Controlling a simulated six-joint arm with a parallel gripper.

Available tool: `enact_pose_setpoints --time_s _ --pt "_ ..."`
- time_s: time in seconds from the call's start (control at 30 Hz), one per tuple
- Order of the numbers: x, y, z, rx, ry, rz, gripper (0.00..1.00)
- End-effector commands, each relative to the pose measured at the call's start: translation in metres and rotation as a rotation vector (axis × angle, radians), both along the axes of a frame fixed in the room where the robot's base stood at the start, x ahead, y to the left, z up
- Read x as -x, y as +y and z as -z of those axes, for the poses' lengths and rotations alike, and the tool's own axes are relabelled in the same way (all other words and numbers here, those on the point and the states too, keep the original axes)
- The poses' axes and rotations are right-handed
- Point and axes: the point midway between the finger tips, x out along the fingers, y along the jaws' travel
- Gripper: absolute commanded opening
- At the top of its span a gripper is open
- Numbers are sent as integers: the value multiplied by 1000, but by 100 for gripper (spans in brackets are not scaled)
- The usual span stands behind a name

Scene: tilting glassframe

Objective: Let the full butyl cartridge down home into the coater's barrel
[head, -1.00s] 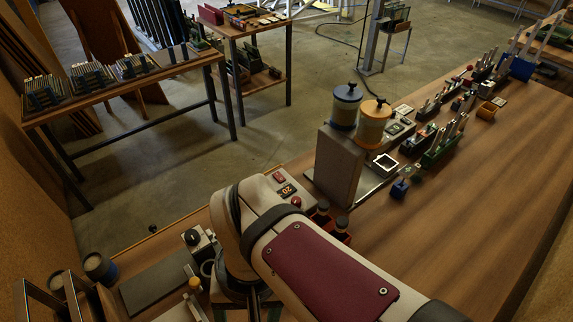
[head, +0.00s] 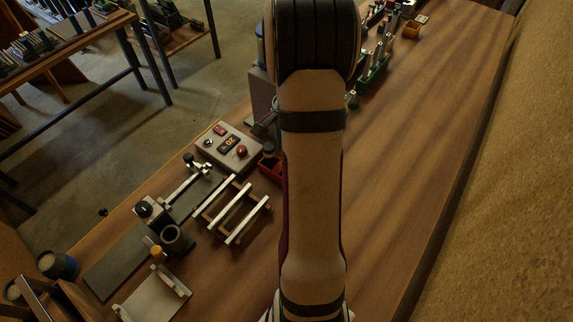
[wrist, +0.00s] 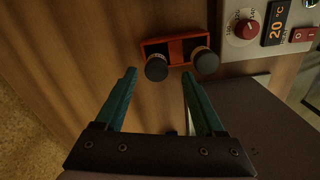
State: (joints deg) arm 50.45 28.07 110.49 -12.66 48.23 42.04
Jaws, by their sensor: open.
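My gripper (wrist: 158,73) is open and empty in the wrist view, with two teal fingers. Two dark, round-topped cylinders, seemingly the butyl cartridges, stand in a red-orange rack (wrist: 178,48). The left cylinder (wrist: 156,67) appears between and just beyond my fingertips; the right cylinder (wrist: 205,62) is outside the right finger. I cannot tell which is full. In the head view the rack (head: 269,169) is partly hidden by my arm. A dark open-topped cylinder (head: 177,239), possibly the coater's barrel, stands at the lower left.
A grey control box (head: 229,148) with a red knob and a display reading 20 sits close to the rack; it also shows in the wrist view (wrist: 245,50). A slotted metal frame (head: 233,208) lies nearer.

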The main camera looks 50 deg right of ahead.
Motion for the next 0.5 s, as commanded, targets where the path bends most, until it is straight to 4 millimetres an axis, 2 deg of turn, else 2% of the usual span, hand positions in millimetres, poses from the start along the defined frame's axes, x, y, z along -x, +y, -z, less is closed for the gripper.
enact_pose_setpoints --time_s 0.3,0.5 --pt "5 5 53 -2 1 -1 71" --pt "4 4 61 0 -1 -1 71"
